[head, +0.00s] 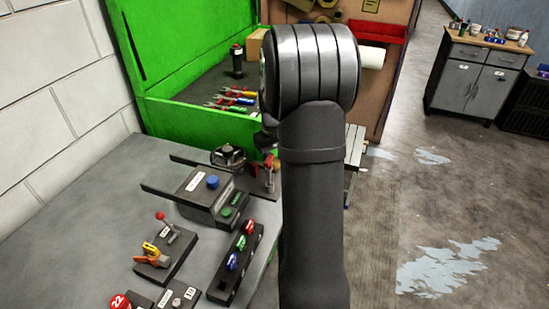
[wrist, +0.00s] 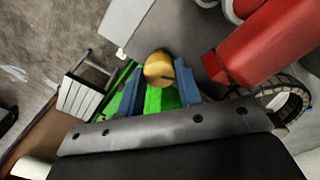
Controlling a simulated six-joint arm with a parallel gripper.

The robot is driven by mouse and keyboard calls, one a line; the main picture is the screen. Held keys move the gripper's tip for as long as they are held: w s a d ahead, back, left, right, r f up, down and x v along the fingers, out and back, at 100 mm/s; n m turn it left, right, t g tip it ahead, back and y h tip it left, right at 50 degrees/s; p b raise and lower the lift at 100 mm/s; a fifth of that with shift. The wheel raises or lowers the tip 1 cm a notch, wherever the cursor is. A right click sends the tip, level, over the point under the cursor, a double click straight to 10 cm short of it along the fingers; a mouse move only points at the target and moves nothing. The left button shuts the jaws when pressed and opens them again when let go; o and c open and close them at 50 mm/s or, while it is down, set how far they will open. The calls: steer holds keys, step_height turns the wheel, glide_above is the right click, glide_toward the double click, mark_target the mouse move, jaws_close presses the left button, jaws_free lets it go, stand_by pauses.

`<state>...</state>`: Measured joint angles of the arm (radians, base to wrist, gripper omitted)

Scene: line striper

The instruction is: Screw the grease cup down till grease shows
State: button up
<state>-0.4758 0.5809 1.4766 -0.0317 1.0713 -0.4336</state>
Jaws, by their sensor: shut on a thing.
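A round brass-coloured cup (wrist: 158,68), which looks like the grease cup, sits between the blue fingertips of my gripper (wrist: 157,86) in the wrist view. The fingers are shut on its sides, and a small dark mark shows at its right edge. In the head view my own arm hides my gripper and most of that spot. A small red and brass fitting (head: 270,180) shows at the left edge of the arm there; I cannot tell if it is part of the cup's mount. I cannot make out any grease.
A large red part (wrist: 262,48) is close right of the fingers. A black handwheel (head: 228,156) stands on the grey bench (head: 60,235), near a block with a blue button (head: 212,181) and a toggle-lever base (head: 165,255). A green bin (head: 165,60) with tools stands behind.

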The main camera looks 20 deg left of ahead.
steer(key=shift+m, duration=1.8)
steer(key=o, duration=1)
steer(key=shift+r, duration=0.1)
steer(key=r, duration=1.7)
steer(key=shift+s+a+r, duration=0.1)
steer(key=shift+a+r, duration=0.05)
steer(key=shift+a, duration=0.05)
steer(key=f, duration=1.7)
steer(key=shift+d+f, duration=0.2)
steer(key=shift+f, duration=0.05)
